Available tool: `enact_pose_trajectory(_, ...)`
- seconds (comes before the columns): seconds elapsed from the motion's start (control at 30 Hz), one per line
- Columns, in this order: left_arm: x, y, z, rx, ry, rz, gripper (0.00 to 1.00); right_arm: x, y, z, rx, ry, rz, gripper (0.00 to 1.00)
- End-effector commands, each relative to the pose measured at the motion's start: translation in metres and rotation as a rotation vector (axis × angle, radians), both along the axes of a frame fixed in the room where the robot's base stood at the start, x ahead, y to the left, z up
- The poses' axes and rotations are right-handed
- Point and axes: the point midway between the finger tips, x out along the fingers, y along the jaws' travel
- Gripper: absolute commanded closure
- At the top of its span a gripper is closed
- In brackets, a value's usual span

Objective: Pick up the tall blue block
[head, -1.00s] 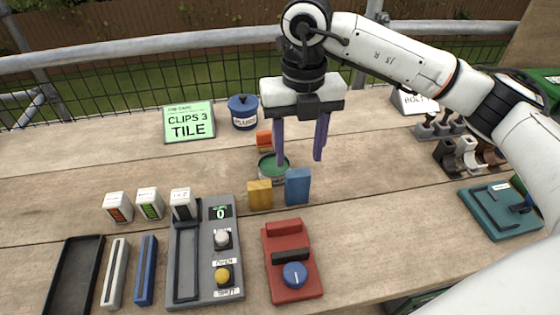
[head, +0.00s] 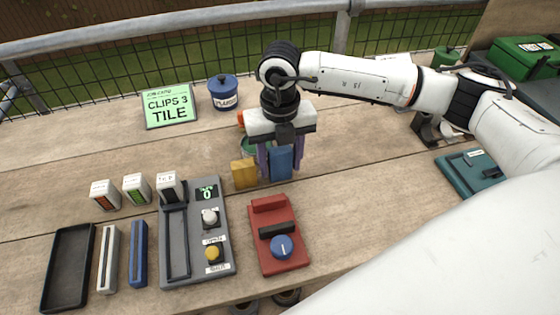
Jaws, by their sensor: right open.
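The tall blue block (head: 281,164) stands upright on the wooden table, just right of a shorter yellow block (head: 244,174). My right gripper (head: 278,168) is low over the table with its purple fingers pointing down, one at each side of the blue block in this view. Its fingers are open. I cannot tell whether either finger touches the block. My left gripper is not in view.
A green tin (head: 250,145) and an orange object (head: 241,118) are close behind, partly hidden by my gripper. A red device with a blue knob (head: 282,246) lies just in front. A grey button panel (head: 197,258) is at left. Bare table (head: 365,180) lies to the right.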

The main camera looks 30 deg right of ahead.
Motion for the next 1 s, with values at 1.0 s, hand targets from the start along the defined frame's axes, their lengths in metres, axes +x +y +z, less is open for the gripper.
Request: enact_pose_trajectory(1.0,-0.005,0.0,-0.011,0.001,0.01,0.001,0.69,0.001,0.001,0.08,0.001,-0.003,0.001,0.84)
